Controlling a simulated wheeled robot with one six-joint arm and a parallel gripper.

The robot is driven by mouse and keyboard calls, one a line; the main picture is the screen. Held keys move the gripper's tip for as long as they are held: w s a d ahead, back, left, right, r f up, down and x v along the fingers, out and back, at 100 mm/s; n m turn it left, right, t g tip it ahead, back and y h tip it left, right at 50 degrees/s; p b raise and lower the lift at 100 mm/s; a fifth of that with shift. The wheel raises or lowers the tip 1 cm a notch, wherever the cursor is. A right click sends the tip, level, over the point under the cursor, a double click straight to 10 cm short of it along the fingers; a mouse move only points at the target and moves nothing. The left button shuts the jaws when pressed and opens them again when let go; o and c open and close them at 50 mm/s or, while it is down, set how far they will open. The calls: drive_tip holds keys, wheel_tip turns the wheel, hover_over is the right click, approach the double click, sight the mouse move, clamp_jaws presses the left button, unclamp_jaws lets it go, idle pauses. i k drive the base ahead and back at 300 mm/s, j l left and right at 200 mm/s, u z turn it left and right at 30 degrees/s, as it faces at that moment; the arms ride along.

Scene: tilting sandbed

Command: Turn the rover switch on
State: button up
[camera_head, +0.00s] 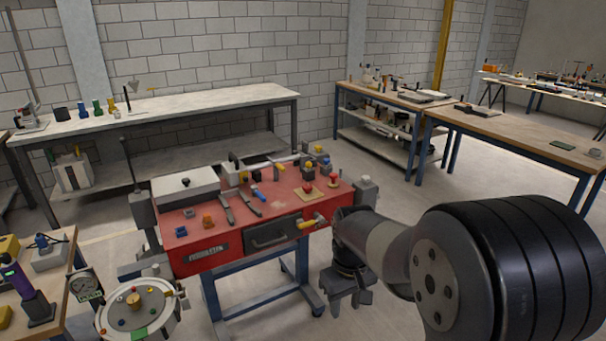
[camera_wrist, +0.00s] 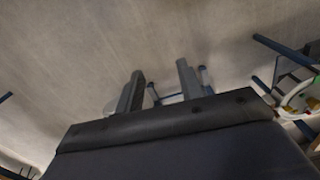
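I cannot tell for certain which item is the rover switch. The red bench (camera_head: 205,256) stands in the middle of the head view. Two red knobs on tan plates sit near its right end, a front one (camera_head: 308,188) and a back one (camera_head: 333,181).
A round panel with coloured knobs (camera_head: 138,309) and a gauge (camera_head: 86,285) stand at lower left. A white-topped table (camera_head: 200,105) is behind the bench, and wooden tables (camera_head: 520,130) stand at right. Blue bench legs (camera_head: 302,270) are near my gripper.

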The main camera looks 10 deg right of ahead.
sight(307, 187)
drive_tip(key=i+l, duration=0.1)
drive_tip(key=i, duration=0.5)
drive_tip(key=i+u, duration=0.1)
drive_tip(key=i, duration=0.45)
drive_tip(key=i+l, duration=0.15)
drive_tip(key=i, duration=0.45)
drive_tip(key=i+l, duration=0.15)
drive_tip(key=i, duration=0.4)
drive_tip(key=j+u, duration=0.05)
